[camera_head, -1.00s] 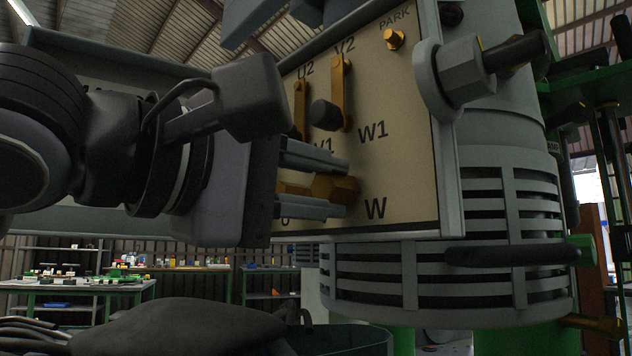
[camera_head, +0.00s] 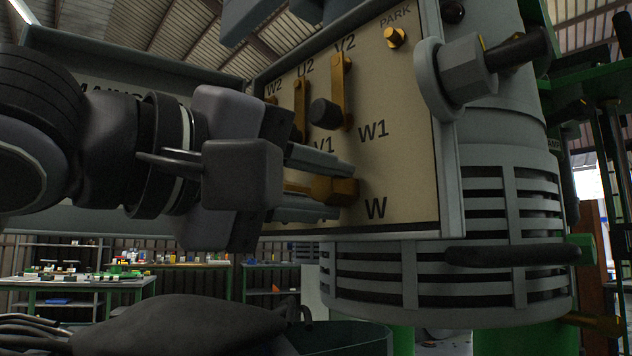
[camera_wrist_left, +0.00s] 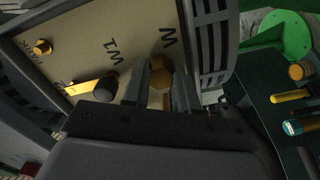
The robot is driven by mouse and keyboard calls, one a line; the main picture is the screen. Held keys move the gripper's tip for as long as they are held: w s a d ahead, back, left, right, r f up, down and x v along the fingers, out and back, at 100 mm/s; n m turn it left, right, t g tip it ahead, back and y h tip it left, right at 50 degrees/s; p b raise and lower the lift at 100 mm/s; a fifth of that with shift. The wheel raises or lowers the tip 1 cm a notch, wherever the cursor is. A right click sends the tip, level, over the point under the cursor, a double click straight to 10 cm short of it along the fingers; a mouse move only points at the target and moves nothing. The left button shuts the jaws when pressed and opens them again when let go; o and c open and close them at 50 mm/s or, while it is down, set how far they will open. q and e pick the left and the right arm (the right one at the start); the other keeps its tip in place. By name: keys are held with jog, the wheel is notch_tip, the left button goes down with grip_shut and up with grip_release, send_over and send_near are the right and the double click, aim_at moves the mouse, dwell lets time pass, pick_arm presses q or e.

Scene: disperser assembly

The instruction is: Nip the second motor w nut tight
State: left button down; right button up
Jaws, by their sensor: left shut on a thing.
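The brass W nut (camera_head: 343,189) sits on the cream terminal board (camera_head: 405,160), just left of the letter W. My left gripper (camera_head: 325,188) comes in from the left, its two grey fingers shut on the nut, one above and one below. In the left wrist view the nut (camera_wrist_left: 161,74) shows between the fingertips. Brass links (camera_head: 341,90) stand upright under V2 and U2, with a dark round knob beside the V2 one. My right gripper is not in view.
A brass PARK post (camera_head: 395,38) sticks out at the board's upper right. A large grey hex bolt (camera_head: 463,70) juts from the box's right edge. A vented grey motor housing (camera_head: 510,220) stands right. Benches with parts (camera_head: 80,283) are far behind.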

pick_arm(q)
jog(key=c, duration=0.9)
grip_release()
jog(key=v, duration=0.7)
